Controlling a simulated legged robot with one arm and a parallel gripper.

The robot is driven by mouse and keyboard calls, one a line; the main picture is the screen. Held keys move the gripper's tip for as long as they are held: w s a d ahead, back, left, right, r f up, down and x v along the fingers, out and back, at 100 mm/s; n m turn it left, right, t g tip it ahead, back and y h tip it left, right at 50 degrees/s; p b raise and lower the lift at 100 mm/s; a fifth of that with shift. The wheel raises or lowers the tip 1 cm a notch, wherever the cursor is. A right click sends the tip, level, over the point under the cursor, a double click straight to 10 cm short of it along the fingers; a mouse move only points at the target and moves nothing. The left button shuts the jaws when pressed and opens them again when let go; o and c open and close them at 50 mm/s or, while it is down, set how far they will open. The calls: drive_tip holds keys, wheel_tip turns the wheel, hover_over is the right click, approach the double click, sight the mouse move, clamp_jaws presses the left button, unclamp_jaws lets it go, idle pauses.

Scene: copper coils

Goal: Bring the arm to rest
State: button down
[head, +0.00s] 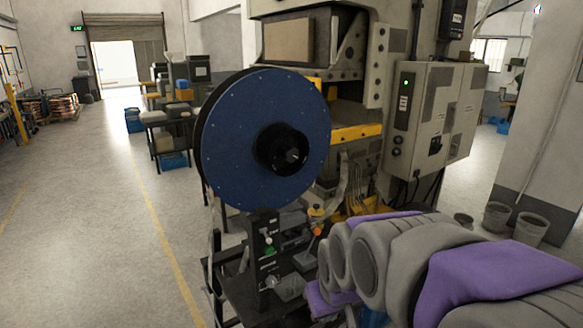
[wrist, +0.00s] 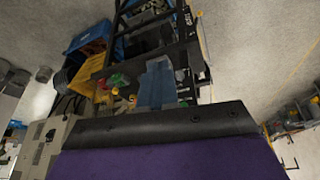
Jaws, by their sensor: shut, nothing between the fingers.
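My arm, grey with purple covers, lies folded across the lower right of the head view. My gripper (wrist: 160,125) fills the bottom of the wrist view as a dark edge with a purple surface behind it. It is shut, and nothing shows held in it. In the head view my gripper is hard to tell apart from the folded arm links. No part of the arm clearly touches the machine beside it.
A large blue reel (head: 262,135) stands on a dark stand ahead. Behind it is a grey press with an electrical cabinet (head: 432,118). Grey buckets (head: 497,217) stand at the right. The floor (head: 95,215) at the left is clear, with a yellow line.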

drive_tip(key=s+d+f+m+g+b, duration=0.1)
drive_tip(key=s+f, duration=0.3)
drive_tip(key=s, duration=0.4)
drive_tip(key=s+d+f+m+g+b, duration=0.1)
drive_tip(key=s+d+f+g+b, duration=0.1)
drive_tip(key=s, duration=0.6)
drive_tip(key=s+d+f+m+g+h+b, duration=0.1)
drive_tip(key=s+d+f, duration=0.3)
drive_tip(key=s+f, duration=0.4)
drive_tip(key=shift+s+d+f+m+g+b, duration=0.15)
drive_tip(key=shift+s+d+m+g+b, duration=0.3)
drive_tip(key=shift+g+b, duration=0.4)
drive_tip(key=shift+a, duration=0.1)
